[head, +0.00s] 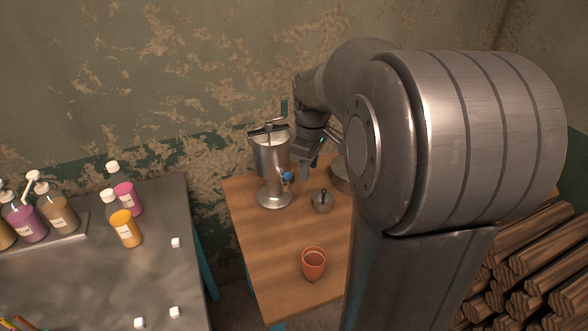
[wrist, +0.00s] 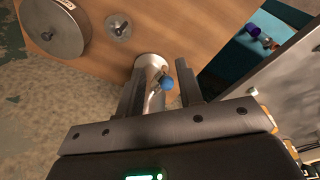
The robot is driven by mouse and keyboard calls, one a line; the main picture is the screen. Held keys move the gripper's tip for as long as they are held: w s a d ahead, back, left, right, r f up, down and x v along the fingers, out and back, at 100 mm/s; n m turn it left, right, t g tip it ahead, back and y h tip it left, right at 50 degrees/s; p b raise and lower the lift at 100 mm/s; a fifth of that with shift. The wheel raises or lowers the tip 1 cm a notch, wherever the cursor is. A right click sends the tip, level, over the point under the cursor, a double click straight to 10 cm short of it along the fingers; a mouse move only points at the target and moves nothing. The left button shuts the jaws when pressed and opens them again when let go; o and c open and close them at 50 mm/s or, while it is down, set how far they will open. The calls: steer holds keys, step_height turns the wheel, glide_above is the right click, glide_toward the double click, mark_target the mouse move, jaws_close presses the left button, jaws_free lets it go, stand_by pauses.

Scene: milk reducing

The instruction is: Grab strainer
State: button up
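A small round metal piece with a short dark upright handle (head: 322,201) sits on the wooden table; it may be the strainer, but I cannot tell for sure. In the wrist view it (wrist: 118,29) lies beyond my left fingertip, apart from it. My gripper (head: 304,170) points down beside the metal dispenser (head: 272,160), behind and above the small round piece. In the wrist view my gripper (wrist: 160,66) has its two fingers apart, with the dispenser's blue knob (wrist: 168,83) seen between them. I see nothing held.
A larger round metal vessel (wrist: 54,28) stands beside the small piece, mostly hidden by my arm in the head view. A terracotta cup (head: 313,264) stands near the front of the wooden table (head: 265,250). Bottles (head: 125,228) stand on the left table. Logs (head: 520,275) are stacked at right.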

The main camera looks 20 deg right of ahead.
mark_target(325, 193)
steer(key=w+d+f+n, duration=0.1)
steer(key=w+d+f, duration=0.1)
steer(key=f, duration=0.1)
steer(key=w+d+f+n+g, duration=0.1)
steer(key=w+d+f, duration=0.1)
steer(key=d+f, duration=0.1)
steer(key=w+d+f+n+g, duration=0.1)
steer(key=w+d+f, duration=0.1)
steer(key=d+f, duration=0.1)
steer(key=shift+w+d+f+n+y, duration=0.2)
steer(key=shift+w+f+n+y, duration=0.1)
steer(key=shift+w+n, duration=0.1)
step_height(325, 193, down, 5)
steer(key=shift+f, duration=0.1)
steer(key=f, duration=0.5)
steer(key=shift+d+f, duration=0.1)
steer(key=shift+d, duration=0.15)
jaws_close()
